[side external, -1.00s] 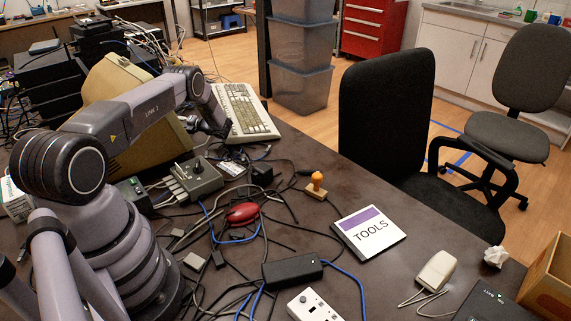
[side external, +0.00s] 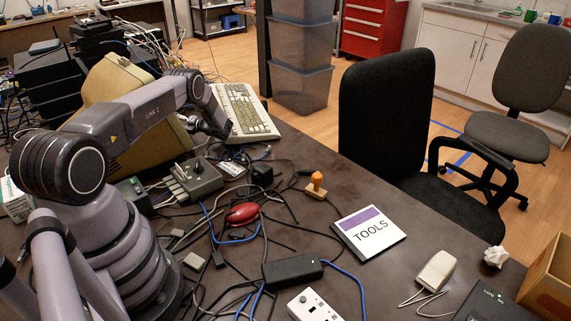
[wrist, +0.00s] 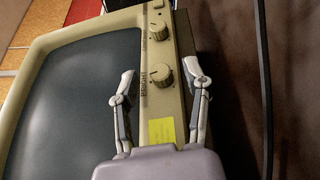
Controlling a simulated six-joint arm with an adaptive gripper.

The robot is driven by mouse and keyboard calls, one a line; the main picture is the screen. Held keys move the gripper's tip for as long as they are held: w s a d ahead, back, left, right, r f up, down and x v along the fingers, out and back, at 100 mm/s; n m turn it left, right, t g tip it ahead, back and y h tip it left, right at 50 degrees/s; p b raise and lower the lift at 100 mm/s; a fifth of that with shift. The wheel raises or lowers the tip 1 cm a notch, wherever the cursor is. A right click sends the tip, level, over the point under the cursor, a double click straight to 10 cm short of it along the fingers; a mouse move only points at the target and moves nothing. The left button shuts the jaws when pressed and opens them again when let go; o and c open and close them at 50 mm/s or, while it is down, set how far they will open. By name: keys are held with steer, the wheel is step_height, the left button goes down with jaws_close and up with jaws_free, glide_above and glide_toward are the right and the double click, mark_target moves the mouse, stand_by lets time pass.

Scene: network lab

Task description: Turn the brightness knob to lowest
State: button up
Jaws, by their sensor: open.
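The beige monitor (side external: 112,80) stands at the left of the desk, partly hidden behind my arm. In the wrist view its side panel (wrist: 165,105) carries two round knobs. The brightness knob (wrist: 162,73) is the one beside the lettering that reads like "BRIGHT". My gripper (wrist: 163,76) is open, with one fingertip on each side of this knob. Gaps show between fingertips and knob, and I cannot tell any contact. In the side external view my gripper (side external: 222,130) is small and dark near the monitor's front, and the knobs are hidden.
A second knob (wrist: 158,31) sits just above on the panel, and a yellow note (wrist: 162,131) is below. A keyboard (side external: 247,112) lies right beside my gripper in the side external view. A grey control box (side external: 197,178) and tangled cables lie in front.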

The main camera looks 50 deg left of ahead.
steer(key=v, duration=1.2)
steer(key=shift+r, duration=0.1)
step_height(320, 180, up, 10)
steer(key=s+a+m+t+h, duration=0.2)
steer(key=s+m+t+h, duration=0.1)
steer(key=m+t+h, duration=0.3)
steer(key=shift+n+g+h, duration=0.3)
steer(key=shift+n+h, duration=0.2)
steer(key=shift+h, duration=0.3)
steer(key=x, duration=1.3)
steer(key=shift+a, duration=0.5)
jaws_close()
